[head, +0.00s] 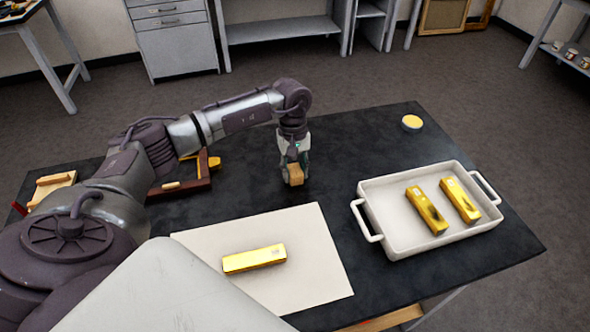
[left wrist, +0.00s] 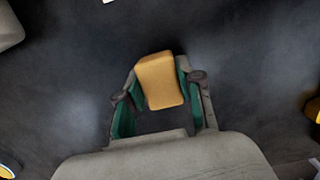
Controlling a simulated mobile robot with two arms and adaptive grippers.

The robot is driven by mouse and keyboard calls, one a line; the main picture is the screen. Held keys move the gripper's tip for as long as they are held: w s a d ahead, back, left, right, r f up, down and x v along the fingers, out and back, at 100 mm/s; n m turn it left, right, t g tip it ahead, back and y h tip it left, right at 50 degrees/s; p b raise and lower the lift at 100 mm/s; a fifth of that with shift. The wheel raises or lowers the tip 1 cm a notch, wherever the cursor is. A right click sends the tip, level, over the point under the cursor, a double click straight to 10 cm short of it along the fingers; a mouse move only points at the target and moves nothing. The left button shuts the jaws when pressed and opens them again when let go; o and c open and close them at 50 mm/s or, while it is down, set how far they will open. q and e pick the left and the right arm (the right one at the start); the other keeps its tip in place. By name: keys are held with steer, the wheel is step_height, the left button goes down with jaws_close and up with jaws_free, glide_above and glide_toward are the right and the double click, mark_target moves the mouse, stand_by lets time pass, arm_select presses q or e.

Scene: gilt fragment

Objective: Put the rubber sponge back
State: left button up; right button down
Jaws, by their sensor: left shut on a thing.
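The rubber sponge (head: 296,175) is a tan-orange block between the fingers of my left gripper (head: 293,163), over the black table behind the white sheet. In the left wrist view the sponge (left wrist: 160,80) sits between both green-padded fingers of the left gripper (left wrist: 158,88), which are shut on it. I cannot tell whether its lower end touches the table. My right gripper is in neither view.
A white sheet (head: 315,255) on the black table (head: 350,140) bears a gold bar (head: 254,259). A white two-handled tray (head: 390,225) at right holds two gold bars (head: 427,209). A round yellow-topped tin (head: 412,122) stands behind it. A dark wooden frame (head: 196,183) lies behind my arm.

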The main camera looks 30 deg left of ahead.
mark_target(293, 165)
arm_select(q)
steer(key=o, duration=1)
steer(key=shift+f, duration=0.15)
steer(key=shift+r, duration=0.25)
steer(key=shift+w+r, duration=0.1)
steer(key=shift+r, duration=0.15)
steer(key=r+b, duration=0.1)
steer(key=r, duration=0.2)
steer(key=a+r, duration=0.1)
steer(key=r, duration=0.3)
steer(key=w+r+b, duration=0.1)
steer(key=r, duration=0.3)
steer(key=shift+a+r+b, duration=0.15)
steer(key=shift+a+b, duration=0.05)
steer(key=shift+b, duration=0.1)
